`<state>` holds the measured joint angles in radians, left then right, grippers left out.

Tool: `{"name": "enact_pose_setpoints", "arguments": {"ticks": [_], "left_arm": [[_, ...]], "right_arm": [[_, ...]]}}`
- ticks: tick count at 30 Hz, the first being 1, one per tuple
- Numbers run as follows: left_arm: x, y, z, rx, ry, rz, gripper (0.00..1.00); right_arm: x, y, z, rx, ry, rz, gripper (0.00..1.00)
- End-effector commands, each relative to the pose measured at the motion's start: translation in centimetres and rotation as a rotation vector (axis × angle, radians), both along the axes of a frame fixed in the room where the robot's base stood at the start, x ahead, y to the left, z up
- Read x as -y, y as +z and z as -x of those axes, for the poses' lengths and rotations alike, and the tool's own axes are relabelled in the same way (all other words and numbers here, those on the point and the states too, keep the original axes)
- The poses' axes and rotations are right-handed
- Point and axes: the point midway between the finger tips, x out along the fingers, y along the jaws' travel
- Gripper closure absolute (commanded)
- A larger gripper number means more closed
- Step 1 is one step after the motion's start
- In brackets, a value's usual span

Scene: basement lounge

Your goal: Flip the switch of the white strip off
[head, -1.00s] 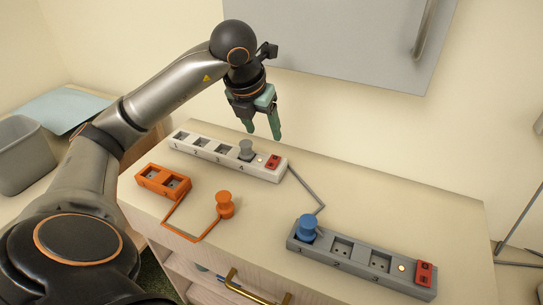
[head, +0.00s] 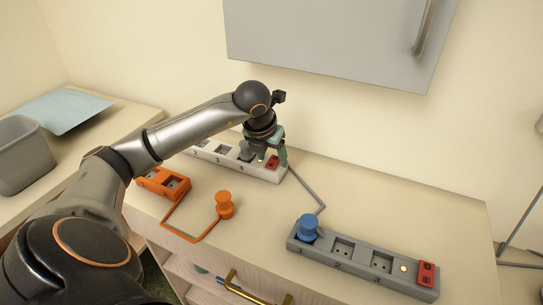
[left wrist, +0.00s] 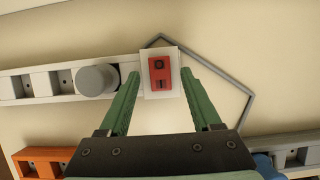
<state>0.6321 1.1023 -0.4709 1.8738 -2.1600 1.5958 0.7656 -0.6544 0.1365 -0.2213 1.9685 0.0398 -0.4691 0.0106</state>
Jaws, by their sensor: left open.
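The white strip (head: 262,174) lies on the cabinet top and is partly hidden by my left arm. Its red switch (head: 272,162) is at its right end. In the left wrist view the switch (left wrist: 160,72) sits between the fingertips. My left gripper (head: 272,155) is open and points down over that end, one finger on each side of the switch. I cannot tell whether the fingers touch the strip. A grey plug (left wrist: 97,80) stands in the socket left of the left finger; it also shows in the head view (head: 246,152).
A grey strip (head: 361,268) with a blue plug (head: 306,228) and its own red switch (head: 427,273) lies at the front right. An orange socket block (head: 163,183) and orange plug (head: 224,204) are in front. A grey panel (head: 330,40) is on the wall behind.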

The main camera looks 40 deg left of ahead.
Motion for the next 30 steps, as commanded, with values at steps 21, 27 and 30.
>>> {"name": "enact_pose_setpoints", "arguments": {"ticks": [21, 27, 30], "left_arm": [[0.02, -0.03, 0.00, -0.001, 0.000, 0.000, 0.90], [0.01, -0.01, 0.00, -0.001, 0.000, 0.000, 1.00], [0.01, -0.01, 0.00, -0.001, 0.000, 0.000, 1.00]], "right_arm": [[-0.02, -0.18, -0.03, -0.001, 0.001, 0.002, 0.50], [-0.01, -0.17, -0.05, -0.001, 0.001, 0.002, 0.50], [-0.01, -0.16, -0.06, 0.000, 0.001, 0.001, 0.50]]}}
